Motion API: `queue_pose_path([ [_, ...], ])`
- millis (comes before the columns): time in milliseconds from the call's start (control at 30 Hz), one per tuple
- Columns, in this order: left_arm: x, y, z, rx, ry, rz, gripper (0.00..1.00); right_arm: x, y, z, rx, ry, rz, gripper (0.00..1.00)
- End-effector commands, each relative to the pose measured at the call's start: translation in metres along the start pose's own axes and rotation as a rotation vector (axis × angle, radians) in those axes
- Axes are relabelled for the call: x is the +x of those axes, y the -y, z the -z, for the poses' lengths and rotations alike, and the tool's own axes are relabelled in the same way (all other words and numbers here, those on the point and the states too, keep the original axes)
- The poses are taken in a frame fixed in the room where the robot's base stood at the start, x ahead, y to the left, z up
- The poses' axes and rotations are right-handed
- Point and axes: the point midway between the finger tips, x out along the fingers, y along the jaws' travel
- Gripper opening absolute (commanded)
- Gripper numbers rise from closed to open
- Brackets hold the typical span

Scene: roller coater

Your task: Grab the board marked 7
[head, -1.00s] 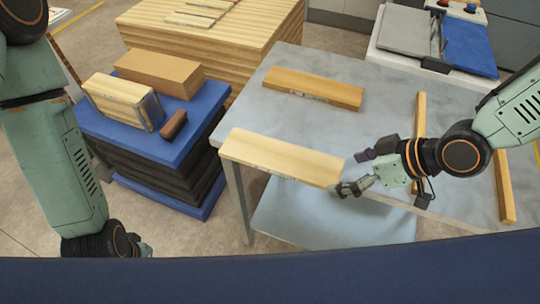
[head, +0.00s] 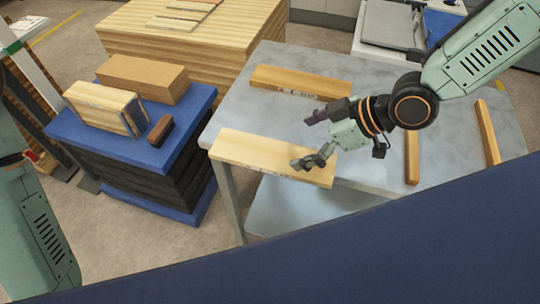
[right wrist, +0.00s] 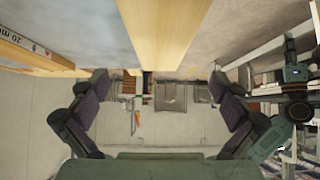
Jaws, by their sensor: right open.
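A pale board (head: 265,158) lies along the front left edge of the grey table. A darker board (head: 300,82) lies behind it. Both have small dark print on their edges, too small to read in the head view. My right gripper (head: 308,139) is open and empty near the right part of the pale board, one finger overlapping it in the picture. In the right wrist view the open fingers (right wrist: 160,85) lie either side of the end of a plain pale board (right wrist: 165,30). Another board (right wrist: 28,50) at left carries "20 mm" print. I see no legible 7. My left gripper is out of view.
Two narrow boards (head: 412,158) (head: 487,132) lie at the right of the table (head: 380,115). A large wood stack (head: 240,30) stands behind. The table middle is clear.

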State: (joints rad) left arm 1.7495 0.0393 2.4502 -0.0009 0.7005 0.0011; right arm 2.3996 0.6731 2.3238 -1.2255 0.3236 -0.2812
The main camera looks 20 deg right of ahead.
Motion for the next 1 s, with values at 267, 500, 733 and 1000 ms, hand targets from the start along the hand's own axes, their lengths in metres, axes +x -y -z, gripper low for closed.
queue_pose_path([
  [267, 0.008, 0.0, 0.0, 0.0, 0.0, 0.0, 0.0, 0.015, 0.001, -0.001, 0.0, 0.001, 0.001, 1.0],
  [500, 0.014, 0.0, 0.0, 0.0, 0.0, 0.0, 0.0, 0.029, 0.002, -0.003, -0.004, 0.003, 0.004, 1.0],
  [733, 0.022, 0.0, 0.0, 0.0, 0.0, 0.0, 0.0, 0.052, 0.004, -0.005, -0.006, 0.004, 0.006, 1.0],
  [1000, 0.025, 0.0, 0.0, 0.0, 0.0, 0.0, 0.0, 0.069, 0.004, -0.003, -0.003, 0.0, 0.004, 1.0],
])
